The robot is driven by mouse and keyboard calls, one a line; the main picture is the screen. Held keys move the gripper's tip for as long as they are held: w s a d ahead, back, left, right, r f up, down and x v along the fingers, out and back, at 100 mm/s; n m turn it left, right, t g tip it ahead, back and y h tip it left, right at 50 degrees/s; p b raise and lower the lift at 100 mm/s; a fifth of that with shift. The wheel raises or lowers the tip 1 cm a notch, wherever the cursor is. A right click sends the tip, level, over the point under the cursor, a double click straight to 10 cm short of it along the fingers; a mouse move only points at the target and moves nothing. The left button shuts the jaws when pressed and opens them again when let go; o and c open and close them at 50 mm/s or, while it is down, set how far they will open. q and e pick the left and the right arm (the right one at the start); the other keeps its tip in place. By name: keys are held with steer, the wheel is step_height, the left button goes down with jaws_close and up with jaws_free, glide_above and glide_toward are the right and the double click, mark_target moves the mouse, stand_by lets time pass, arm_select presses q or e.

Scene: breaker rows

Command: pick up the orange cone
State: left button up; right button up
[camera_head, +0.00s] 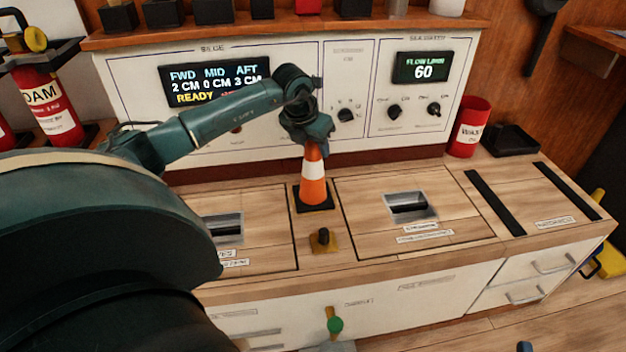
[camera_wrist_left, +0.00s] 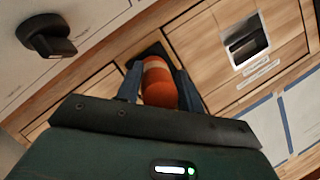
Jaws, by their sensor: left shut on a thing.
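The orange cone (camera_head: 313,186) with a white band and a black square base stands upright on the wooden counter, between two framed hatch panels. My left gripper (camera_head: 312,145) is over the cone from above and shut on its upper part, hiding the tip. In the left wrist view the cone (camera_wrist_left: 158,85) sits between the two fingers of my left gripper (camera_wrist_left: 158,82). The base looks to be at the counter surface; I cannot tell whether there is a gap under it. My right gripper is not in view.
A small yellow block with a dark knob (camera_head: 322,240) is in front of the cone. The white control panel (camera_head: 350,140) rises behind it. A red waste can (camera_head: 468,127) and black tray (camera_head: 511,140) stand to the right. Hatch panels with recessed handles (camera_head: 410,206) flank the cone.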

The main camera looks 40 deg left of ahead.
arm_select(q)
jaws_close()
steer(key=shift+r, duration=0.1)
